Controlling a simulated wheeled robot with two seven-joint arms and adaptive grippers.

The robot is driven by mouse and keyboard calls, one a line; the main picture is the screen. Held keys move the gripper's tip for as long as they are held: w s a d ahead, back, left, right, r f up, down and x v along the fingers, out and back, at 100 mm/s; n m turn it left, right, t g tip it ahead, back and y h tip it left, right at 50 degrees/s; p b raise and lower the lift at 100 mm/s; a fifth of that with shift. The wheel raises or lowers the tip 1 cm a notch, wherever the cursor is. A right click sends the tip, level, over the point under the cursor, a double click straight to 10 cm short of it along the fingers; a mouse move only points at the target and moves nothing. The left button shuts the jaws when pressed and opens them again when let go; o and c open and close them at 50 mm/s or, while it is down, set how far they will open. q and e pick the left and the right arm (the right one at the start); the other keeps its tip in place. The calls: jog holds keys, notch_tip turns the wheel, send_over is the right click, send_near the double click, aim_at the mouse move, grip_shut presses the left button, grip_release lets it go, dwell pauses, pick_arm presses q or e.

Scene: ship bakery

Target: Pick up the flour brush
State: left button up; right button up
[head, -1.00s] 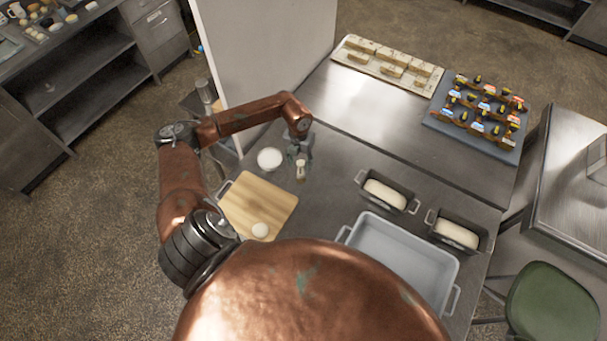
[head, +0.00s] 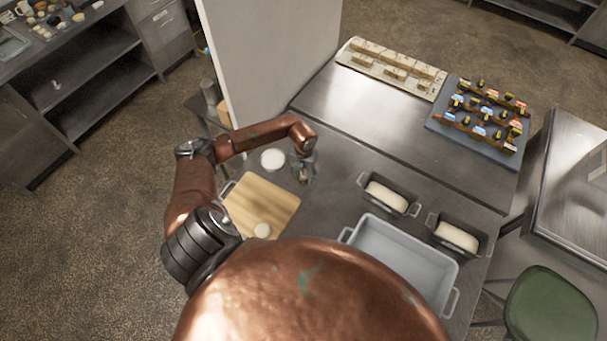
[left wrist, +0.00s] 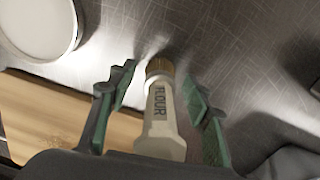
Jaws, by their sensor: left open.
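The flour brush (left wrist: 161,118) has a pale handle marked "FLOUR" and a brown bristle end. In the left wrist view it lies between the two green-padded fingers of my left gripper (left wrist: 162,100), which stand apart on either side of it with visible gaps. In the head view my left gripper (head: 303,174) is over the steel table (head: 335,190), between the white bowl and the loaf tins, and mostly covers the brush. My right gripper is not seen in any frame.
Two loaf tins (head: 364,203) and a grey tray (head: 400,262) are to the right. A white partition (head: 270,60) rises behind.

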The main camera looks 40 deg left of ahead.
pick_arm(q)
jog(key=shift+c, duration=0.4)
jog(key=c, duration=1.1)
grip_shut()
jog(key=shift+r, duration=0.15)
